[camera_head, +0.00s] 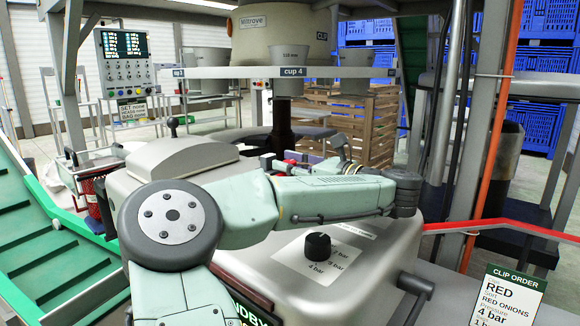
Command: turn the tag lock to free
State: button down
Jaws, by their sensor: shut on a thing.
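My arm reaches across the grey clipper machine (375,268) from the lower left, and its wrist end bends back behind my own forearm. My gripper (325,161) shows only in part there, low over the back of the machine top. It is shut on a small part that looks to be the tag lock, but my arm hides the fingertips and most of that part. A small red and black fitting (290,159) shows just left of the gripper. I cannot read which position the lock is in.
A black pressure knob (318,246) stands on the machine's front plate. A clip order card (508,298) is at lower right. A green conveyor (40,225) runs along the left. A hopper with grey cups (290,80) hangs above the arm, and a red rail (500,226) is at right.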

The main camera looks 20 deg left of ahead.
aim_at(289, 161)
jog(key=c, duration=1.3)
grip_release()
jog(key=shift+r, duration=0.1)
notch_tip(289, 161, up, 10)
jog(key=shift+f, duration=0.1)
